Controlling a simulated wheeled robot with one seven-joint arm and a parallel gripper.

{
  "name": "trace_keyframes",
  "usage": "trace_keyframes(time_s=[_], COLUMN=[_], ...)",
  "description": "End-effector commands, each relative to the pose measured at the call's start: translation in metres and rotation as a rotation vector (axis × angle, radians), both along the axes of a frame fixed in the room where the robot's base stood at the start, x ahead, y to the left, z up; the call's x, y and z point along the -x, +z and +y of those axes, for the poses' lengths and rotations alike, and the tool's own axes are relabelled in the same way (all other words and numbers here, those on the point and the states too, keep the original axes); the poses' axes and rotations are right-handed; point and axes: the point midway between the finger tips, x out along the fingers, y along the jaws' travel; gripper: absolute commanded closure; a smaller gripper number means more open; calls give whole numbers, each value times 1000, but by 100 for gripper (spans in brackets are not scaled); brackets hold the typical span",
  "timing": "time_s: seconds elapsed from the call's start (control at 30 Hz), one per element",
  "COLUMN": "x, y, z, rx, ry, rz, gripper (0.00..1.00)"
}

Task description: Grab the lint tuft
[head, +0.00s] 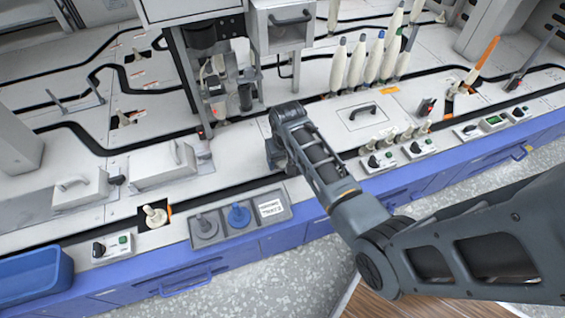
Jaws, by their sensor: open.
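I cannot make out a lint tuft in the head view; it may be hidden or too small to tell. My gripper (276,158) is at the far end of my arm, over the front part of the white machine bed, just behind the grey tray. It is open, though its fingers are small, dark and partly covered by my own wrist. I see nothing held in it. The grey tray (222,240) sits at the bench's front edge, with a grey peg piece (205,226), a blue peg piece (238,215) and a white label (270,208).
Several white bobbins (357,64) stand upright at the back. A machine head (222,82) hangs left of my wrist. A white spool piece (154,215) sits in a dark recess. A blue bin (30,280) is at front left. Black tracks cross the bed.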

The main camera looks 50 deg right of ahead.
Motion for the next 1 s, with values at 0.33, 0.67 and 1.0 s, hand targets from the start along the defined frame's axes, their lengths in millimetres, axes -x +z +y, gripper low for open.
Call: trace_keyframes(time_s=[0.33, 0.67, 1.0], x=[0, 0, 0], y=[0, 0, 0], z=[0, 0, 0], rx=[0, 0, 0], ry=[0, 0, 0], rz=[0, 0, 0], gripper=[65, 88, 89])
